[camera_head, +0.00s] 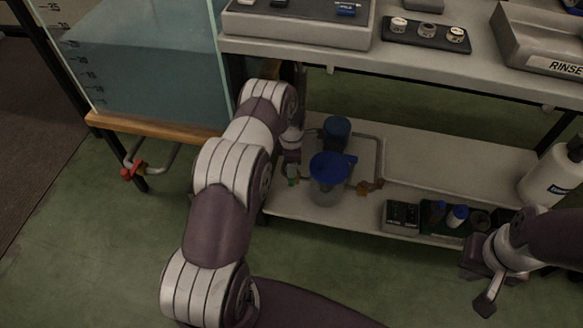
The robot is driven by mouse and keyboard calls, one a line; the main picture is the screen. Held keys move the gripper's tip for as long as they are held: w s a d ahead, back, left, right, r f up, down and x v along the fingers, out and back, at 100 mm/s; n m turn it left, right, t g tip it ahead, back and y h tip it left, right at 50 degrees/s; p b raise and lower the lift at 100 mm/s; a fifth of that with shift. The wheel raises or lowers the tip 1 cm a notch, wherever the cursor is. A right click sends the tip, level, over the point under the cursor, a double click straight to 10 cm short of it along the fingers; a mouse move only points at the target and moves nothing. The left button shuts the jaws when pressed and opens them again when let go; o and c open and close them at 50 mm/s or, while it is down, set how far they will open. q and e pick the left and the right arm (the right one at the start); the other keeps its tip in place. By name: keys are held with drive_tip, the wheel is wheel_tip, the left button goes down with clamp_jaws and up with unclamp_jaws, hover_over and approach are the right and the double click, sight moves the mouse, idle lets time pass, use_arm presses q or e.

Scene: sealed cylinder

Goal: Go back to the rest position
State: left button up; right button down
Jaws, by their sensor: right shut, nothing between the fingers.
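My right gripper (485,302) is at the lower right, over the floor in front of the lower shelf. It is shut and empty. My left arm reaches up through the middle, then bends down at the table edge. Its far end, with the left gripper (292,172), is small and partly hidden by the arm, just left of a blue-lidded container (328,188). I cannot tell whether its fingers are open or whether it touches anything.
The container stands on the lower shelf (450,165), with a blue cylindrical part (337,130) and piping behind it. A clear water tank (140,75) stands left. The upper table holds trays and a RINSE bin (540,55).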

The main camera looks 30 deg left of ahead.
use_arm(q)
drive_tip(key=shift+r, duration=0.7)
drive_tip(key=shift+w+m, duration=0.1)
drive_tip(key=shift+m, duration=0.8)
drive_tip(key=s+d+r+m+t, duration=0.1)
drive_tip(key=s+d+r+m, duration=0.4)
drive_tip(key=s+r+m, duration=0.65)
drive_tip(key=s+d+r+m, duration=0.6)
drive_tip(key=s+r+m, duration=0.5)
drive_tip(key=s+r, duration=0.15)
wheel_tip(320, 180, up, 38)
drive_tip(key=p, duration=3.8)
drive_tip(key=shift+r, duration=0.2)
